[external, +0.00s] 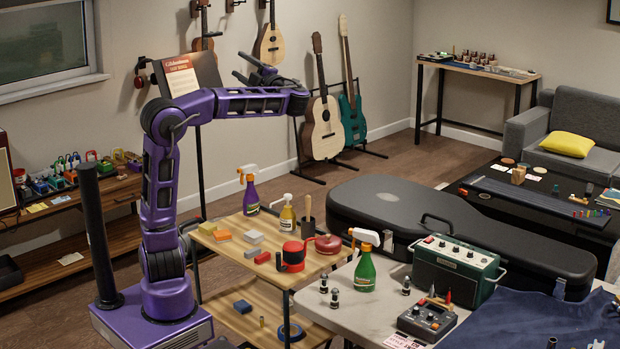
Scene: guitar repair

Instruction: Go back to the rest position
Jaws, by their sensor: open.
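My gripper (258,66) is at the end of my purple arm, high in the upper middle of the external view. It is open, and I see nothing between its fingers. The arm rises from the purple base at the lower left, and its forearm reaches level to the right, well above the wooden cart (232,272). Behind the gripper are the wall and the hanging instruments; it appears apart from them.
The cart holds spray bottles (251,196) and a red can (292,258). Right of it, a table bears a green spray bottle (365,272), a green amplifier (455,270) and a pedal (427,319). A guitar case (400,205) lies behind. Guitars (322,128) stand by the wall.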

